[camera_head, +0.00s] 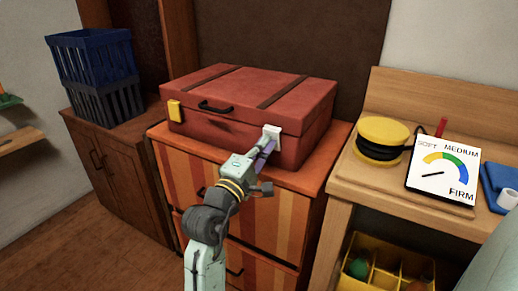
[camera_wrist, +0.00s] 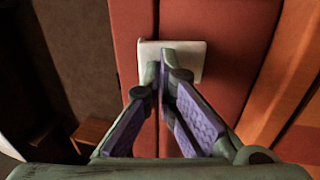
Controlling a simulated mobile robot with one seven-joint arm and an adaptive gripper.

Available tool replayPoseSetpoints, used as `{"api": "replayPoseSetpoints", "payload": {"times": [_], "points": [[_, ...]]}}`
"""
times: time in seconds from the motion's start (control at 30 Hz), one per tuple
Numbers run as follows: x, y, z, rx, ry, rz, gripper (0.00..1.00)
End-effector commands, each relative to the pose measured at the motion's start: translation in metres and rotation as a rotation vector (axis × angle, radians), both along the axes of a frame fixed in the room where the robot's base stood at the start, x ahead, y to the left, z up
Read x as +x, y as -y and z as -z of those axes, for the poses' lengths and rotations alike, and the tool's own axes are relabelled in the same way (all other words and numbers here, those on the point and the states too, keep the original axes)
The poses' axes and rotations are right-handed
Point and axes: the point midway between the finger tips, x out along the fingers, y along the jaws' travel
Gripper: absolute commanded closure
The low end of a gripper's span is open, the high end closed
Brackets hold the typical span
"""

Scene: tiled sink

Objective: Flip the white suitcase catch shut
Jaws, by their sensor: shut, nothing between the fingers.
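The red suitcase (camera_head: 250,98) lies flat with its lid down on an orange striped cabinet. The white catch (camera_head: 272,131) is at the right of its front face. It also shows in the wrist view (camera_wrist: 190,50) as a pale rounded plate beside the dark lid seam. My gripper (camera_head: 267,145) is shut and empty, with its purple-padded fingers pointing at the catch. In the wrist view, the fingertips (camera_wrist: 163,72) overlap the lower part of the plate. I cannot tell whether they touch it. The fingers hide part of the catch.
A yellow catch (camera_head: 174,110) and a dark handle (camera_head: 215,107) are on the suitcase front. A wooden bench (camera_head: 345,180) to the right bears a yellow-black round object (camera_head: 381,138) and a dial card (camera_head: 443,170). Blue and dark crates (camera_head: 95,75) stand at left.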

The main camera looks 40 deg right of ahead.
Motion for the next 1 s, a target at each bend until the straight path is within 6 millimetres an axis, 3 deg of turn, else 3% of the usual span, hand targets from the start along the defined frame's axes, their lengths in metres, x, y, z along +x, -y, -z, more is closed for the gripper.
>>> {"api": "replayPoseSetpoints", "payload": {"times": [0.63,0.7,1.0], "points": [[0.002,0.005,-0.013,0.074,-0.031,-0.001,1.00],[0.003,0.006,-0.003,0.078,-0.031,0.000,1.00],[0.003,0.006,-0.004,0.077,-0.031,0.000,1.00]]}}
